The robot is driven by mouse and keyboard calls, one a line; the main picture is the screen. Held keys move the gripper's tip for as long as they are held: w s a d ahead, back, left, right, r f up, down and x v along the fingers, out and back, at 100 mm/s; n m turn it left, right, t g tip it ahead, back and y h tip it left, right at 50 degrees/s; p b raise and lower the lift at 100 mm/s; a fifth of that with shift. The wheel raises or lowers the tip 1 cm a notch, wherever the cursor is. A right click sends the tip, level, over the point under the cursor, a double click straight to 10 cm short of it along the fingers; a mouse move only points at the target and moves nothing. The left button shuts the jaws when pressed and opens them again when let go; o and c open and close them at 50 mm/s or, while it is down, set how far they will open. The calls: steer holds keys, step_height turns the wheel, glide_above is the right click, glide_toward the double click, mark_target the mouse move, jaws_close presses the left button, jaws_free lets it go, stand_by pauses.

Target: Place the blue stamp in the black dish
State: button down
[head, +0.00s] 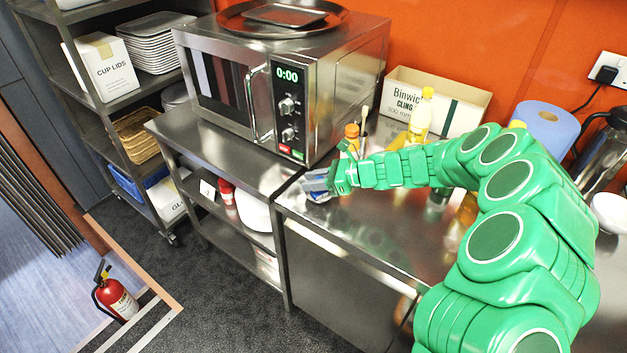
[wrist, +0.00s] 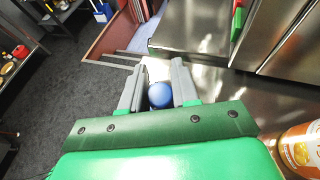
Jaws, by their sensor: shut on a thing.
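In the wrist view, the blue stamp (wrist: 159,95), seen as a rounded blue top, sits between the two grey fingers of my gripper (wrist: 158,88). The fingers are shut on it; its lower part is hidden. In the head view, my gripper (head: 317,186) is at the left end of the steel counter, by the front right corner of the microwave. I cannot tell there whether the stamp touches the counter. I cannot make out a black dish in either view.
The microwave (head: 288,90) stands left of my gripper, with a round dark tray (head: 237,27) on top. Behind my gripper are an orange-capped bottle (head: 352,131), a yellow bottle (head: 420,116) and a cling film box (head: 455,103). A labelled jar (wrist: 300,150) is close at right in the wrist view.

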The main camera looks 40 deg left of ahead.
steer(key=c, duration=0.8)
jaws_free()
steer(key=shift+f, duration=0.1)
steer(key=shift+c, duration=0.2)
steer(key=v, duration=1.2)
steer(key=shift+r, duration=0.25)
steer(key=shift+s, duration=0.1)
